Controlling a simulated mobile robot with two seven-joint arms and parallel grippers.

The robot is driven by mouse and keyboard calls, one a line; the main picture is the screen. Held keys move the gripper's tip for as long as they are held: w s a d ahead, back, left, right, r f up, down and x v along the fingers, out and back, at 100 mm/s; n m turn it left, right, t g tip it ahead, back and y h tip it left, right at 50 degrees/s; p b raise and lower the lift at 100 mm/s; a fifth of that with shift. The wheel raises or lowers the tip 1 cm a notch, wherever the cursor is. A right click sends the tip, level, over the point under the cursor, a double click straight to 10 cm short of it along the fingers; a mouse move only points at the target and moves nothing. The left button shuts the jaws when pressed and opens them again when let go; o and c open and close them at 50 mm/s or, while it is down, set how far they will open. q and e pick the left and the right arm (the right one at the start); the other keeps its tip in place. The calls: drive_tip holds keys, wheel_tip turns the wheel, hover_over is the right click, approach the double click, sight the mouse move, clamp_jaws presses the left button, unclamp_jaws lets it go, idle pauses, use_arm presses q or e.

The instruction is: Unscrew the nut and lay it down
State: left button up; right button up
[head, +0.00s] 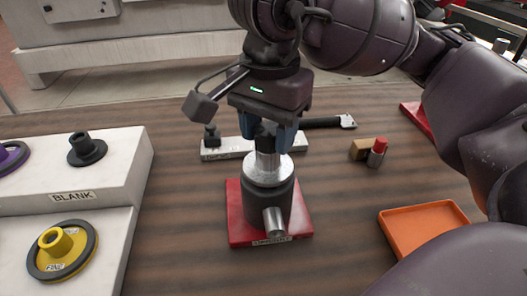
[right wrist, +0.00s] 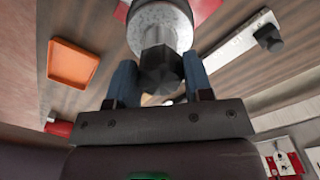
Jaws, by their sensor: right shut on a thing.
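The nut (right wrist: 160,68) is dark and faceted. It sits at the end of a silver metal spindle (head: 268,168), on top of a dark cylindrical holder (head: 254,205) with a silver side stub. The holder stands upright on a red base plate (head: 238,222). My right gripper (head: 267,130) comes down from above, with its blue fingers on either side of the nut, shut on it. In the right wrist view the fingers (right wrist: 158,80) flank the nut. In the head view the nut is mostly hidden between the fingers. My left gripper is not in view.
An orange tray (head: 425,232) lies empty at the right. A white bar (head: 222,153) with a dark knob and a black-handled tool (head: 325,122) lie behind the holder. A red-capped cylinder (head: 377,153) stands right. A white stepped rack (head: 125,172) with wheels is left.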

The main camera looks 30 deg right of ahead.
drive_tip(key=shift+w+f+n+b, duration=0.15)
drive_tip(key=shift+n+b, duration=0.1)
drive_tip(key=shift+n, duration=0.35)
drive_tip(key=shift+s+f+n+b, duration=0.1)
drive_tip(key=shift+n+b, duration=0.15)
drive_tip(key=shift+n, duration=0.35)
drive_tip(key=shift+r+n, duration=0.25)
drive_tip(key=shift+n, duration=0.55)
drive_tip(key=o, duration=0.8)
